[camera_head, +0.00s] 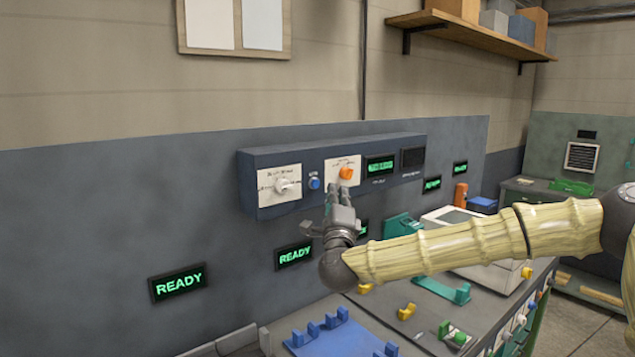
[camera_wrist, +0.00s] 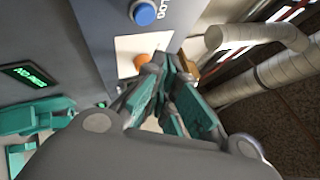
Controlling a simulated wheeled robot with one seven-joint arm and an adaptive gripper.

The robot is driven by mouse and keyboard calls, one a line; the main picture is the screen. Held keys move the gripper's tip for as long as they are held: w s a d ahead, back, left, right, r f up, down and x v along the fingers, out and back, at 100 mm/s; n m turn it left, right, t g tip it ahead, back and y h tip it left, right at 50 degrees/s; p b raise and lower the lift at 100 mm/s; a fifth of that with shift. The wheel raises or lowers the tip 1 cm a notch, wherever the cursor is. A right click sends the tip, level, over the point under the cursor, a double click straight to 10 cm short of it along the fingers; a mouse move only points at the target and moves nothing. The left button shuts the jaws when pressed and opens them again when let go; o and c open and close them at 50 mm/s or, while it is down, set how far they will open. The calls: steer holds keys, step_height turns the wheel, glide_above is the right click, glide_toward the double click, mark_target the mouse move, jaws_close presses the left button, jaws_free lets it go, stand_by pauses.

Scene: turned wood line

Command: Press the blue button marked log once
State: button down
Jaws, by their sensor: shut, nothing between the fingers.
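The blue button (camera_head: 314,183) is a small round cap on the front of the blue-grey wall panel (camera_head: 400,145), between a white dial plate and a white plate with an orange knob. Its label is too small to read surely. In the wrist view the blue button (camera_wrist: 145,13) shows at the top edge with partly cut lettering beside it. My gripper (camera_head: 340,189) is shut and empty, just right of and slightly below the button, in front of the orange-knob plate. In the wrist view the closed green fingers (camera_wrist: 170,75) are apart from the button.
The orange knob (camera_head: 346,173) sits close above my fingertips, and the white dial (camera_head: 283,185) is left of the button. READY displays (camera_head: 179,283) are on the wall below. A bench with blue holders (camera_head: 330,335) and a pale machine (camera_head: 480,250) lies below and right.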

steer(key=shift+w+a+b, duration=0.3)
steer(key=shift+w+a, duration=0.15)
steer(key=shift+w, duration=0.2)
steer(key=shift+w+a+b, duration=0.25)
steer(key=shift+w+a, duration=0.15)
steer(key=shift+w, duration=0.2)
steer(key=shift+w+a+b, duration=0.45)
steer(key=shift+w+b, duration=0.2)
steer(key=shift+b, duration=0.05)
stand_by(1.5)
steer(key=shift+s, duration=0.1)
steer(key=shift+s+d+b, duration=0.4)
steer(key=shift+s+b, duration=0.1)
steer(key=shift+s, duration=0.05)
stand_by(0.4)
steer(key=shift+s+d+b, duration=0.5)
steer(key=shift+s+d, duration=0.2)
steer(key=shift+s, duration=0.35)
steer(key=shift+s+d+b, duration=0.5)
steer(key=shift+s+d, duration=0.2)
steer(key=shift+s, duration=0.35)
